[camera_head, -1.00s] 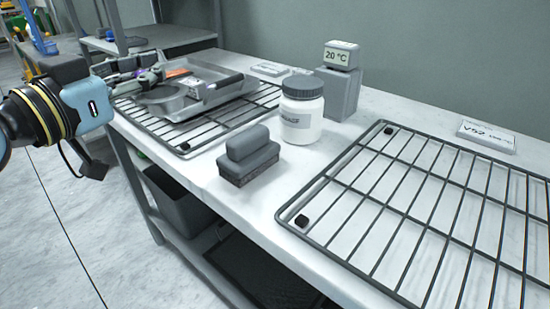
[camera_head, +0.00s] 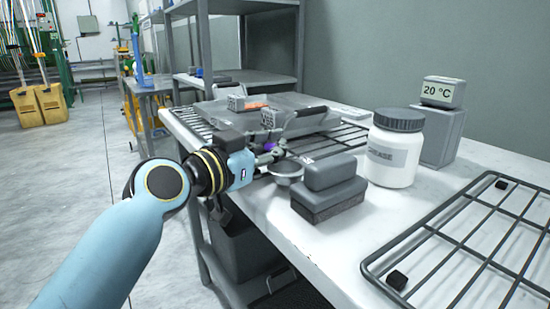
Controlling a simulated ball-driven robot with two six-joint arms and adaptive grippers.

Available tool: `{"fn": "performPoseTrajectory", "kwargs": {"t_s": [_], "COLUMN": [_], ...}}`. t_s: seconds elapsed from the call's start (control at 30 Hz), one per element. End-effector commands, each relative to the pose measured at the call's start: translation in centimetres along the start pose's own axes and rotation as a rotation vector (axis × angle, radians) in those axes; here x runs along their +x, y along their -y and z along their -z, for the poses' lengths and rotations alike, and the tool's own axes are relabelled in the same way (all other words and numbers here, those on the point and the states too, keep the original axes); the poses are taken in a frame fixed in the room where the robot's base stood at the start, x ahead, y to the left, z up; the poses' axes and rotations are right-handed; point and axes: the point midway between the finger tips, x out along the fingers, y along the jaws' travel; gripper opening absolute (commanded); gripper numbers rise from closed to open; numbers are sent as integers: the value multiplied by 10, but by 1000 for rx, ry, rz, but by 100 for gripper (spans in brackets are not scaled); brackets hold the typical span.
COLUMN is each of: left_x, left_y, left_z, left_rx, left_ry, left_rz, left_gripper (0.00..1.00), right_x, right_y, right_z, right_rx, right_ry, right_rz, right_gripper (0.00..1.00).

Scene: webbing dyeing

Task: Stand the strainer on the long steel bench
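My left gripper (camera_head: 269,157) reaches in from the left over the front edge of the long pale-topped bench (camera_head: 285,222). Its fingers are closed around what looks like the handle end of the strainer, though the grip itself is small and partly hidden. The strainer (camera_head: 286,172) shows as a small round grey metal bowl just right of the fingertips, beside the grey block brush (camera_head: 334,186). I cannot tell whether the bowl touches the bench top. My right gripper is not in view.
Behind the strainer, a grey tray (camera_head: 306,121) sits on a wire rack (camera_head: 349,137). A white jar (camera_head: 394,155) and a 20 °C display (camera_head: 441,92) stand right of it. Another wire rack (camera_head: 448,211) lies front right. Grey shelving (camera_head: 251,78) stands behind.

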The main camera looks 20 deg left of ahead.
Motion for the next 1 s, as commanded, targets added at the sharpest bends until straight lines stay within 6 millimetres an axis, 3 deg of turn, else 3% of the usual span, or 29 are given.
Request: {"fn": "performPoseTrajectory", "kwargs": {"t_s": [0.07,0.43,0.67,1.0], "left_x": [0,0,0,0], "left_y": [-1,-2,-1,-1], "left_z": [-9,-12,-10,-6], "left_rx": [0,0,0,0], "left_ry": [1,-1,-1,-1], "left_rz": [1,1,1,1], "left_gripper": [0,0,27,29], "right_x": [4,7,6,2], "right_y": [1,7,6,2], "right_z": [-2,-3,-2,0], "right_rx": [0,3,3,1], "right_ry": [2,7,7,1], "right_rz": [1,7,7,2], "right_gripper": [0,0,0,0]}}
